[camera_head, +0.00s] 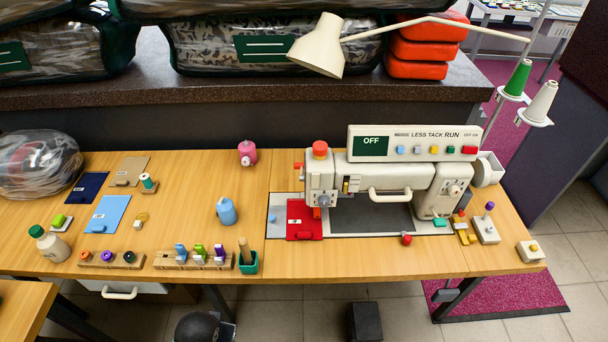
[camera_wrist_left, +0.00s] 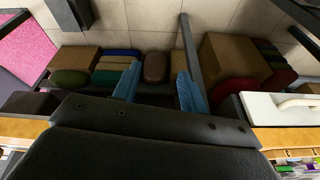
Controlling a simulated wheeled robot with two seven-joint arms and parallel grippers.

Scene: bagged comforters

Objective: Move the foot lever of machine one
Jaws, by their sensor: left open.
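The sewing machine (camera_head: 385,178) stands on the right part of the wooden table in the head view, with its panel reading OFF. A small orange-red tab (camera_head: 298,166) sticks out at the left of its head. A black block (camera_head: 365,322) stands on the floor below the table front. I cannot tell which part is the foot lever. My left gripper (camera_wrist_left: 156,86) is open and empty in the left wrist view, its two blue fingers apart, with floor and stored goods beyond them. My right gripper is in neither view.
A lamp (camera_head: 318,46) reaches over the machine. In the left wrist view, a white drawer (camera_wrist_left: 262,108) is right of the gripper, and boxes (camera_wrist_left: 232,62) stand beyond.

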